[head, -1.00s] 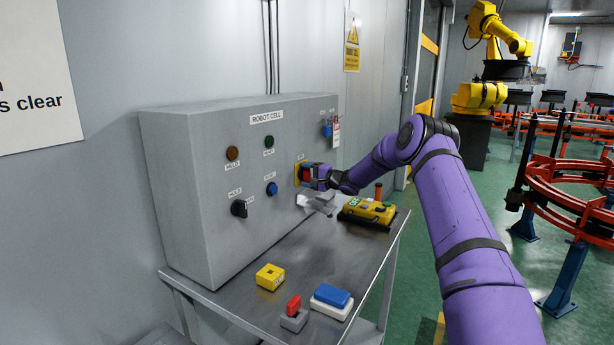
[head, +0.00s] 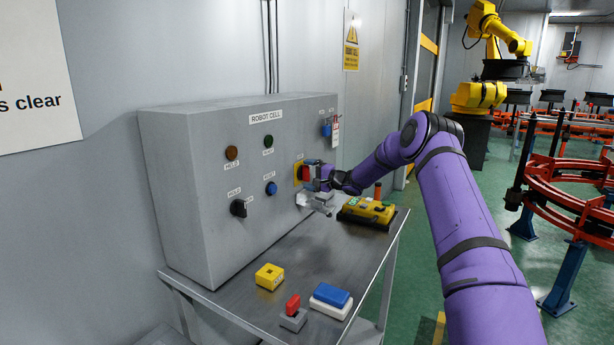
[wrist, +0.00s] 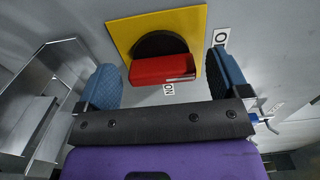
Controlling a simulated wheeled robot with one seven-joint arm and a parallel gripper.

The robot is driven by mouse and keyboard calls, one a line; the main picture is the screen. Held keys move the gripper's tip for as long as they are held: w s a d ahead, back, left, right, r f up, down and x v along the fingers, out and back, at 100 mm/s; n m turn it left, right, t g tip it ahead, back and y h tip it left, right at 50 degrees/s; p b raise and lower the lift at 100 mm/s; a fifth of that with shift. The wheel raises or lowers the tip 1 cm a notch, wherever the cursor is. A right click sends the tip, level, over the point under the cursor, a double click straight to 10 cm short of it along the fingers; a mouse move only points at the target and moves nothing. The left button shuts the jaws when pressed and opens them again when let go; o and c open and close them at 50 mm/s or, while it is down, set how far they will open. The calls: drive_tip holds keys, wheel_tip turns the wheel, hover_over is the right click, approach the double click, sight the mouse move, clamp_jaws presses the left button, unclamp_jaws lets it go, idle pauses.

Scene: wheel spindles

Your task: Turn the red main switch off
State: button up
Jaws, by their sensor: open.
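The red main switch (head: 305,174) is a red handle on a yellow plate on the front of the grey control box. In the wrist view the red handle (wrist: 162,68) stands out from a round black base on the yellow plate (wrist: 125,35). An ON label lies beside the handle's near edge; another label to the right is partly covered by a finger. My gripper (wrist: 163,77) is open, with one blue-padded finger on each side of the handle and a visible gap at both sides. How deep the fingertips reach along the handle is unclear.
The grey control box (head: 180,190) also carries lamps, a blue button (head: 271,188), a black knob (head: 239,208) and a blue padlock-like item with a tag (head: 327,130). A clear flap sits below the switch. A yellow device (head: 367,212) and several small blocks lie on the metal table (head: 240,310).

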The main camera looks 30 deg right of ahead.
drive_tip(key=v, duration=0.9)
drive_tip(key=shift+s+d, duration=0.2)
drive_tip(key=shift+s, duration=0.05)
drive_tip(key=s+a+r+n+g, duration=0.35)
drive_tip(key=s+a+r, duration=0.25)
drive_tip(key=a, duration=0.3)
drive_tip(key=s+a+r+n+g, duration=0.3)
drive_tip(key=s+a+r+g, duration=0.3)
drive_tip(key=a, duration=0.4)
drive_tip(key=s+a+r+n+g+h, duration=0.1)
drive_tip(key=s+a+r+h, duration=0.2)
drive_tip(key=s, duration=0.6)
drive_tip(key=s+a+r+n+g, duration=0.1)
drive_tip(key=s+a+r+n, duration=0.2)
drive_tip(key=s, duration=0.5)
drive_tip(key=s+d+t+h, duration=0.1)
drive_tip(key=s+h, duration=0.6)
drive_tip(key=s, duration=2)
drive_tip(key=shift+s+d+t, duration=0.25)
drive_tip(key=shift+d+t, duration=0.1)
drive_tip(key=shift+d, duration=0.05)
